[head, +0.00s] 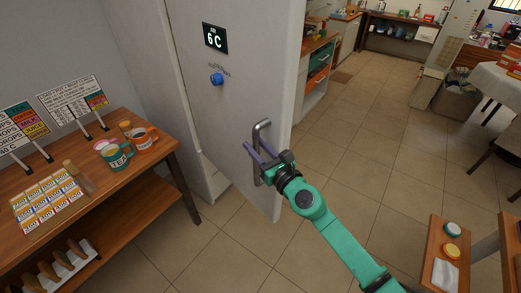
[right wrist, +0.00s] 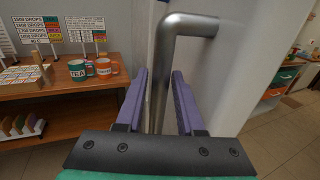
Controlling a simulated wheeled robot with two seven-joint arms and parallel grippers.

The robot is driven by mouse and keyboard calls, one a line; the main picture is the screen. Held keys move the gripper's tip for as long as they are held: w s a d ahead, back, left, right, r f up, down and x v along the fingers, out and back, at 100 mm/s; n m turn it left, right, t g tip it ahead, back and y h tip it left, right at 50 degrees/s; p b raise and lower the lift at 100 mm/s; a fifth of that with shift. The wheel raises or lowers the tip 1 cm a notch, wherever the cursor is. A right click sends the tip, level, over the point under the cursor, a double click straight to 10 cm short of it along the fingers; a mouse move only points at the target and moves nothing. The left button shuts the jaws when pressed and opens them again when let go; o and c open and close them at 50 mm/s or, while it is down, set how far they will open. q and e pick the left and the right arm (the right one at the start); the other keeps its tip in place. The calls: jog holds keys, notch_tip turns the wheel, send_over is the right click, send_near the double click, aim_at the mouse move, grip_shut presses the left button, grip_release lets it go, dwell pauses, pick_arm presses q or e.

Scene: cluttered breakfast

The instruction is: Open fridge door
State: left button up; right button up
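The fridge door (head: 236,100) is a tall pale panel with a 6C display (head: 215,38) and a blue knob (head: 217,79). It stands ajar, angled out from the white fridge body (head: 150,60). Its metal handle (head: 263,127) is a vertical bar with a bent top, seen close in the right wrist view (right wrist: 190,25). My right gripper (head: 261,152) has its purple fingers on both sides of the bar, close against it; they also flank it in the right wrist view (right wrist: 160,85). My left gripper is out of view. The fridge's inside is hidden.
A wooden shelf table (head: 140,185) at the left holds a green mug (head: 117,158), an orange mug (head: 140,139), signs and small packets. A small wooden stand (head: 434,255) is at the lower right. Tiled floor (head: 345,165) in front of the door is clear.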

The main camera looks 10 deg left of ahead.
jog(key=v, duration=0.5)
jog(key=shift+s+d+f+p, duration=0.1)
jog(key=shift+s+d+p, duration=0.15)
jog(key=shift+p, duration=0.15)
jog(key=b+v, duration=0.2)
jog(key=v, duration=0.6)
jog(key=shift+s+d, duration=0.25)
jog(key=shift+s, duration=0.05)
